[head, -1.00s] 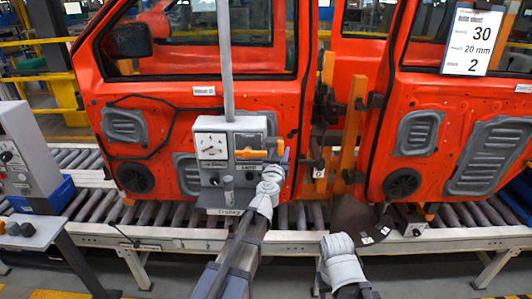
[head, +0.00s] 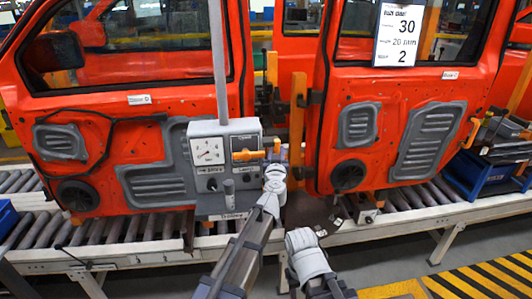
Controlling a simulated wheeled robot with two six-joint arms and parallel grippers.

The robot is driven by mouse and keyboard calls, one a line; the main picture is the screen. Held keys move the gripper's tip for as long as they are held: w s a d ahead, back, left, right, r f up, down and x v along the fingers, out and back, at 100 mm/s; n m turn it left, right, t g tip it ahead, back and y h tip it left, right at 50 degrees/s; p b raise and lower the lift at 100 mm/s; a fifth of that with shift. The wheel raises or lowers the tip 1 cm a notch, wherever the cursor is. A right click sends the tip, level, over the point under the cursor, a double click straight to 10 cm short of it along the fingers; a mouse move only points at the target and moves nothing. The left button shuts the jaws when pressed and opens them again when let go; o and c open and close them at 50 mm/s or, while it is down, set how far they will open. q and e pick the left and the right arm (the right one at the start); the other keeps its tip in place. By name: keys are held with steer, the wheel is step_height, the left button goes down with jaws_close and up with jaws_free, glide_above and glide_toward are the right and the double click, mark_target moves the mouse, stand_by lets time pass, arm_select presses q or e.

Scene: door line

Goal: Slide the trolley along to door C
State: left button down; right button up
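The trolley (head: 207,174) is a grey box with a dial, knobs and an orange handle (head: 247,155), hung on a vertical grey pole. It stands in front of the right part of the left red door (head: 100,120), whose tag appears to read D. The right red door (head: 390,115) has a tag that seems to read C (head: 450,75). My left gripper (head: 278,158) is at the trolley's right side, by the handle's end. Its finger gap and grip are unclear.
A roller conveyor (head: 400,212) with a pale rail runs under the doors. Orange posts (head: 297,120) stand between the doors. A blue bin (head: 485,170) is at the right. Yellow-black floor striping (head: 480,280) lies at the lower right.

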arm_select(q)
steer(key=shift+w+d, duration=0.25)
steer(key=shift+d, duration=0.65)
steer(key=shift+w+d, duration=0.2)
steer(key=shift+d, duration=0.7)
steer(key=shift+w+d, duration=0.25)
steer(key=shift+d, duration=0.65)
steer(key=c, duration=0.6)
jaws_free()
steer(key=shift+s, duration=0.1)
